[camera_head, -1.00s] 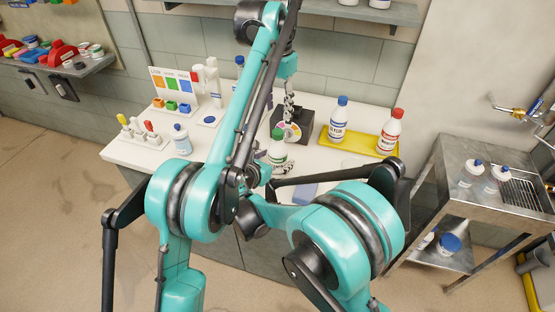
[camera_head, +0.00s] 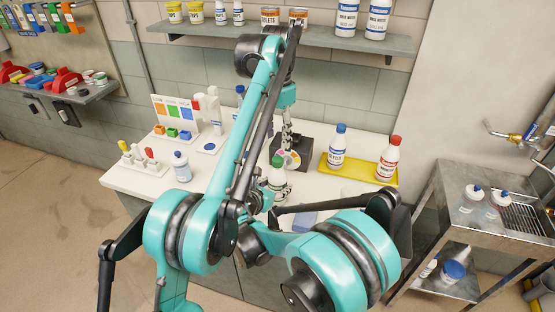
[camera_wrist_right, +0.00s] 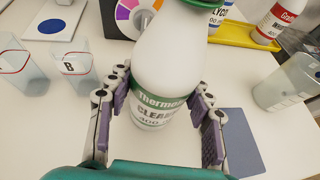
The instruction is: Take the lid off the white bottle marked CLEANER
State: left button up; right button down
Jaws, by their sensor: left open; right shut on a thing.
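The white CLEANER bottle (camera_wrist_right: 158,85) stands upright on the white bench; its green lid shows at the top edge of the right wrist view (camera_wrist_right: 203,4). In the head view the bottle (camera_head: 280,185) shows with its green lid (camera_head: 277,162) on top. My right gripper (camera_wrist_right: 160,95) is shut on the bottle's body, one finger on each side. In the head view it is mostly hidden behind my arms. My left gripper (camera_head: 288,136) is open and points down, above and slightly behind the lid, with nothing seen in it.
A dark box with a coloured disc (camera_head: 290,158) stands close behind the bottle. A yellow tray (camera_head: 362,174) holds a blue-capped bottle (camera_head: 337,146) and a red-capped bottle (camera_head: 388,158). Clear beakers (camera_wrist_right: 72,72) and a blue-grey pad (camera_wrist_right: 240,140) flank the bottle. A shelf (camera_head: 330,40) hangs above.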

aim_at(277, 159)
pick_arm(q)
jog(key=m, duration=1)
jog(key=shift+m, duration=0.4)
jog(key=m, duration=0.4)
jog(key=shift+m, duration=0.3)
jog(key=m, duration=0.5)
jog(key=shift+w+f+m, duration=0.1)
jog(key=shift+f+m, duration=0.2)
jog(key=shift+f, duration=3.7)
